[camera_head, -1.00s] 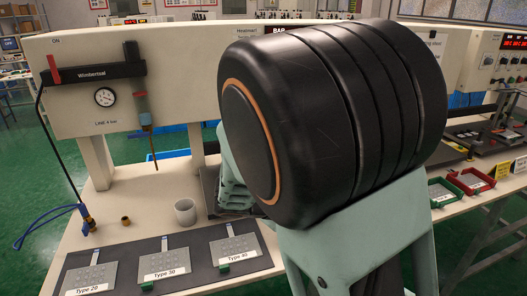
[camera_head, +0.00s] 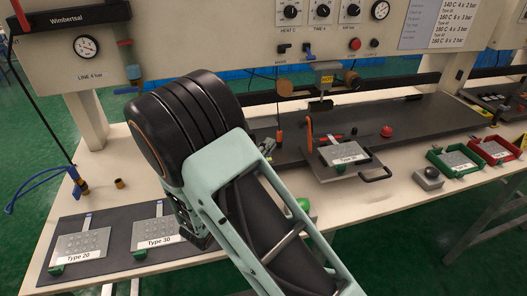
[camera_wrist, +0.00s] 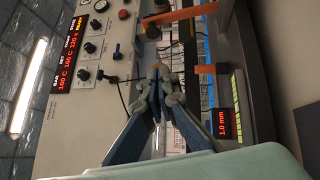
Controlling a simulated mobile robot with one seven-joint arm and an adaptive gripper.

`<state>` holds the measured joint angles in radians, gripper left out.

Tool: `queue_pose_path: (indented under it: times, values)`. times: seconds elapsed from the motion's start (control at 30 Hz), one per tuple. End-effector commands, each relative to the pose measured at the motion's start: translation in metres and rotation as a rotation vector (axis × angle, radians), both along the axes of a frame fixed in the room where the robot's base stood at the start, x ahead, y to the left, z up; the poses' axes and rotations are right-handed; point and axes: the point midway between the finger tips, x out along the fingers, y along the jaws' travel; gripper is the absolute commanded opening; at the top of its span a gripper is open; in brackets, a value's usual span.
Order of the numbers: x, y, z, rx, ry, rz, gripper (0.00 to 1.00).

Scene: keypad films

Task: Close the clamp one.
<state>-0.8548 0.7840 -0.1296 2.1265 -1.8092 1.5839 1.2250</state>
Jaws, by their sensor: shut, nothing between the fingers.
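My gripper (camera_wrist: 160,78) shows in the wrist view with its blue-grey fingers together and nothing between them. Its fingertips are hidden behind my arm in the head view. An upright orange lever (camera_head: 309,131) stands by the labelled plate (camera_head: 343,153) on the dark bench fixture; it may be clamp one, but no label on it can be read. In the wrist view, two orange bars (camera_wrist: 186,15) (camera_wrist: 205,69) lie beyond the fingertips, to the right. I cannot tell whether the fingers touch anything, or which bar matches the lever.
A red knob (camera_head: 386,131) and a black handle (camera_head: 377,175) are near the plate. Type 20 (camera_head: 79,245) and Type 30 plates (camera_head: 161,230) lie on a dark mat at left. Green (camera_head: 454,160) and red trays (camera_head: 495,150) stand at right. A display reading 1.0 mm (camera_wrist: 222,124) is in the wrist view.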

Motion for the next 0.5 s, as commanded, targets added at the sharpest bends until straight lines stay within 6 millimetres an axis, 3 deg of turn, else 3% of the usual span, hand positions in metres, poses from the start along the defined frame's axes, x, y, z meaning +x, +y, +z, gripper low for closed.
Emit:
queue_pose_path:
  times: [0.2, 0.5]
  values:
    - [0.039, -0.027, 0.009, -0.001, 0.0, -0.004, 0.0]
    - [0.046, -0.061, 0.015, -0.001, 0.001, -0.002, 0.0]
